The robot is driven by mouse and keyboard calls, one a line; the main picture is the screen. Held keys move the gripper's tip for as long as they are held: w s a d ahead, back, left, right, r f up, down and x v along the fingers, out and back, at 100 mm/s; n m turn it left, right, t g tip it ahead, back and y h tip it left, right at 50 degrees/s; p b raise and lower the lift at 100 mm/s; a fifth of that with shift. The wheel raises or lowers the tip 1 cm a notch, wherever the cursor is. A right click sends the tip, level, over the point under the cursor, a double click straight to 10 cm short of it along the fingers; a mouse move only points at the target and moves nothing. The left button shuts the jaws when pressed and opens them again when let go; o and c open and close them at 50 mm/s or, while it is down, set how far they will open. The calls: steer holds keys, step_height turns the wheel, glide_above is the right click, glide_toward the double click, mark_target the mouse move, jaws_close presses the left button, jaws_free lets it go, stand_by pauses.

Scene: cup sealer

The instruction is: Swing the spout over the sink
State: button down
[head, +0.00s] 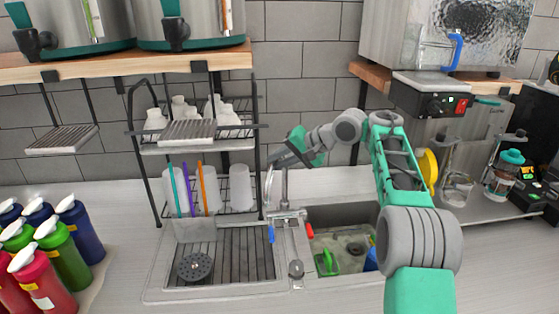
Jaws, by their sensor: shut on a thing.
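The silver spout (269,186) rises as a narrow arch from the tap base (287,214) on the divider left of the sink. It stands by the drainboard side, not over the basin. The sink (342,214) is a grey basin with green, blue and other items inside. My gripper (277,163) reaches in from the right, behind the sink, and is shut on the spout near its top. The fingertips are small and partly hidden, so the exact contact is unclear.
A ribbed drainboard (237,248) with a round black rinser (195,267) lies left of the sink. A wire rack (147,150) with cups stands behind it. Colourful bottles (66,250) stand at the left. Glass jars (457,189) stand on the right counter.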

steer(key=c, duration=1.3)
jaws_free()
steer(key=v, duration=0.7)
steer(key=shift+s+d+r, duration=0.15)
steer(key=shift+d+r, duration=0.1)
